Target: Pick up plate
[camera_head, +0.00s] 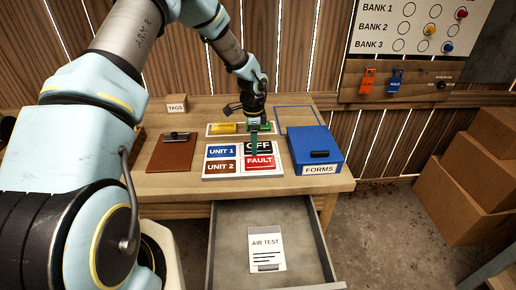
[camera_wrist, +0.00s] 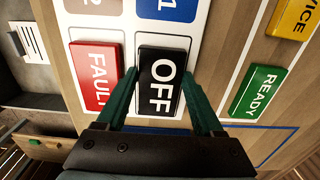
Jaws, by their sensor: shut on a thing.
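The black OFF plate (camera_wrist: 160,85) is between the two green fingers of my gripper (camera_wrist: 158,76) in the wrist view, and the gripper is shut on it. The plate lies at or just over the white board (camera_head: 233,174); I cannot tell whether it touches. In the head view my gripper (camera_head: 258,143) partly covers the OFF plate (camera_head: 267,149). The red FAULT plate (camera_head: 259,163) is in front of it on the board; it also shows in the wrist view (camera_wrist: 92,75). Blue UNIT 1 (camera_head: 221,151) and brown UNIT 2 (camera_head: 221,167) labels are to the left.
A yellow plate (camera_head: 223,127) and a green READY plate (camera_wrist: 257,92) lie behind the board. A blue FORMS box (camera_head: 315,147) stands to the right, a brown clipboard (camera_head: 170,152) to the left. An open drawer (camera_head: 232,262) holds an AIR TEST sheet (camera_head: 266,247).

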